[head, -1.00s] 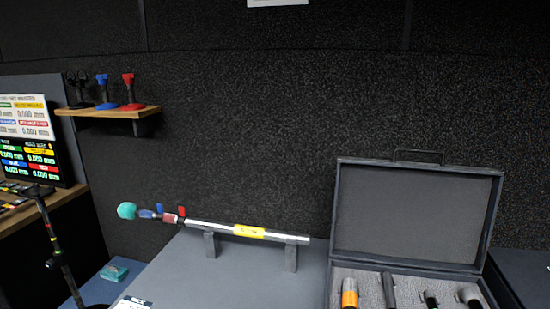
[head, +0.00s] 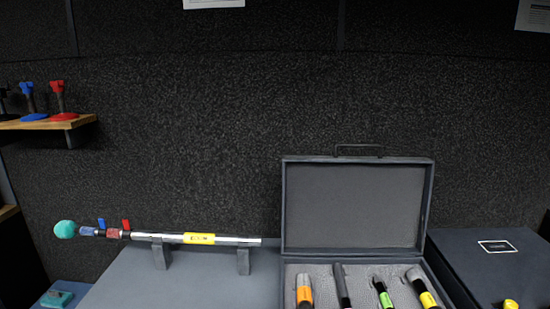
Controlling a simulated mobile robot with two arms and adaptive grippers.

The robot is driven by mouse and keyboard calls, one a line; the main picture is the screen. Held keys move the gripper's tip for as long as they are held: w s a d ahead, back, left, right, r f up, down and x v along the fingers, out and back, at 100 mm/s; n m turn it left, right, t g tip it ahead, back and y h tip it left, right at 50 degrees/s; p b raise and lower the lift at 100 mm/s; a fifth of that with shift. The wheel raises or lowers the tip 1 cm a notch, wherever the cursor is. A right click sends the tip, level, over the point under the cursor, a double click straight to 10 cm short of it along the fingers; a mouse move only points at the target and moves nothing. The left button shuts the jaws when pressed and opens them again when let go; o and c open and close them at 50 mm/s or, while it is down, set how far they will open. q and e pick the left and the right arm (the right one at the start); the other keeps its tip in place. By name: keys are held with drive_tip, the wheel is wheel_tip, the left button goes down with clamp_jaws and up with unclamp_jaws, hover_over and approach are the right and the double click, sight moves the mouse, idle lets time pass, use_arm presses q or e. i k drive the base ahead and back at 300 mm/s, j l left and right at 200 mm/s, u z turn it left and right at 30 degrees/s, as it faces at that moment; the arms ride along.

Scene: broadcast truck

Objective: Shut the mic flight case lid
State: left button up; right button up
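The mic flight case (head: 434,276) stands on the grey table at the lower right of the head view. Its dark lid (head: 353,206) is open and upright at the back, with a handle (head: 358,148) on its top edge. Several microphones lie in the grey foam of the base, including one with an orange band (head: 304,289) and one with a green band (head: 383,294). The front of the base is cut off by the picture's lower edge. Neither of my grippers is in view.
A boom pole (head: 225,240) with a teal mic end rests on two grey supports left of the case. A dark box (head: 490,258) stands close on the right. A wooden shelf (head: 45,122) with blue and red stands is at left. The wall is close behind.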

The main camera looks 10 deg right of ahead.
sight(332, 205)
drive_tip(key=l+u, duration=0.1)
drive_tip(key=l, duration=0.85)
drive_tip(key=k+l+u, duration=0.1)
drive_tip(key=l, duration=0.9)
drive_tip(key=k, duration=0.05)
